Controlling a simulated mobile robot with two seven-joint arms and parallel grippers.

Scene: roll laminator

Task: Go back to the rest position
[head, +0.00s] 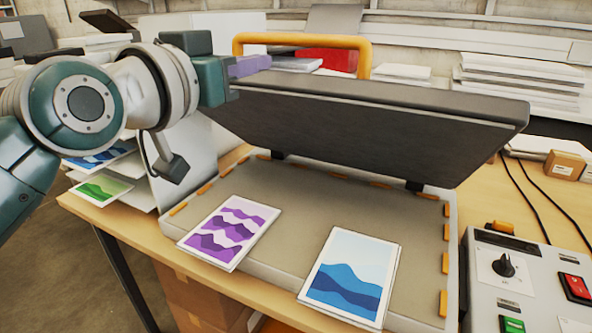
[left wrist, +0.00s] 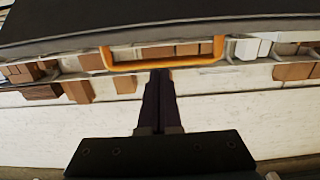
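The machine's dark lid (head: 370,115) stands tilted open above its grey bed (head: 315,205). An orange handle (head: 300,39) shows behind the lid's upper edge; it also spans the top of the left wrist view (left wrist: 165,65). A purple mountain print (head: 228,230) and a blue wave print (head: 348,275) lie on the bed. My left gripper (head: 266,63), with purple fingers, is at the lid's upper left, near the handle's left leg. In the left wrist view its fingers (left wrist: 160,74) are together, with nothing seen between them. Contact with the handle cannot be told. My right gripper is out of view.
A control box (head: 525,280) with a black knob, red switch and green button stands at the right. Prints including a green one (head: 100,188) lie at the left. Cables and a small brown box (head: 564,165) are at the far right. Stacked white sheets (head: 520,80) fill the back.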

